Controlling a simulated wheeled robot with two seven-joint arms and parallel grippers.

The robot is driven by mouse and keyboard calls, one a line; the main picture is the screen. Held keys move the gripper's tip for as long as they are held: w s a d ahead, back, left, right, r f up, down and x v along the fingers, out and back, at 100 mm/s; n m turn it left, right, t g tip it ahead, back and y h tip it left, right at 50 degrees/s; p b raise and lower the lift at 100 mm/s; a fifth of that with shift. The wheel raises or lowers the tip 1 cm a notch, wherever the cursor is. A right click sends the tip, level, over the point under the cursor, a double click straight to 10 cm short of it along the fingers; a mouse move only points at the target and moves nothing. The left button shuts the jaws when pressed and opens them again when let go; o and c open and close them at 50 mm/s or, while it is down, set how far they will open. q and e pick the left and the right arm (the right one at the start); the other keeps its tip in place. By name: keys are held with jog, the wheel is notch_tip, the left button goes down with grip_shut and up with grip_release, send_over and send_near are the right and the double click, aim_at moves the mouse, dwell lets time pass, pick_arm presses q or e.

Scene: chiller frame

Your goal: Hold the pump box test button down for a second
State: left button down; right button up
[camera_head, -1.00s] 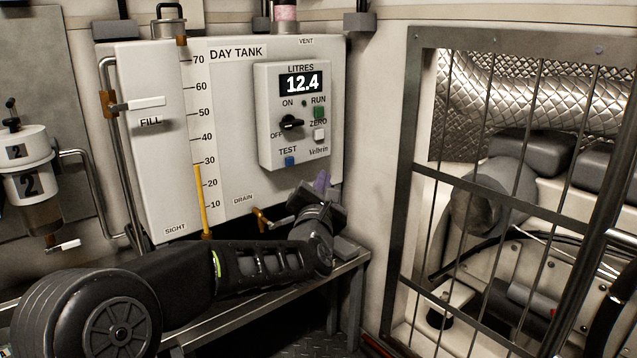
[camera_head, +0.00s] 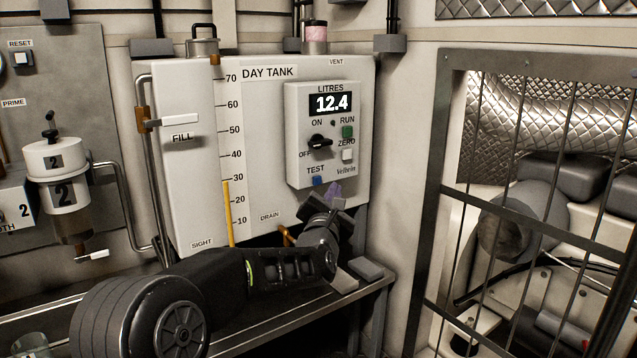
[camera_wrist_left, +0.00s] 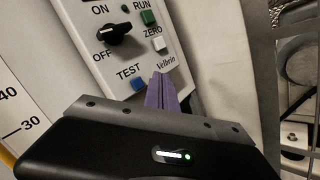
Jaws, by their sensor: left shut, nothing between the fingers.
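The pump box (camera_head: 295,128) is a pale panel on the day tank, with a display reading 12.4 and a black knob (camera_head: 319,142). Its blue TEST button (camera_head: 317,181) is at the lower left of the box and also shows in the left wrist view (camera_wrist_left: 138,84). My left gripper (camera_head: 333,189) has purple fingers, shut and empty. It is just below and right of the TEST button, near the box's lower edge. In the left wrist view the fingertips (camera_wrist_left: 161,80) are right of the blue button; I cannot tell whether they touch the box. My right gripper is not in view.
A green RUN button (camera_head: 347,132) and a white ZERO button (camera_head: 347,155) sit above the fingers. A brown drain valve (camera_head: 287,236) is below the tank. A barred metal frame (camera_head: 447,130) stands to the right, with blank wall between.

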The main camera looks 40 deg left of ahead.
aim_at(317, 181)
pick_arm(q)
jog(key=a+b, duration=0.1)
jog(key=w+a+b, duration=0.1)
jog(key=a, duration=0.1)
jog(key=shift+b, duration=0.35)
dwell(1.8)
jog(key=shift+w+a+b, duration=0.1)
jog(key=shift+a+b, duration=0.3)
jog(key=shift+b, duration=0.3)
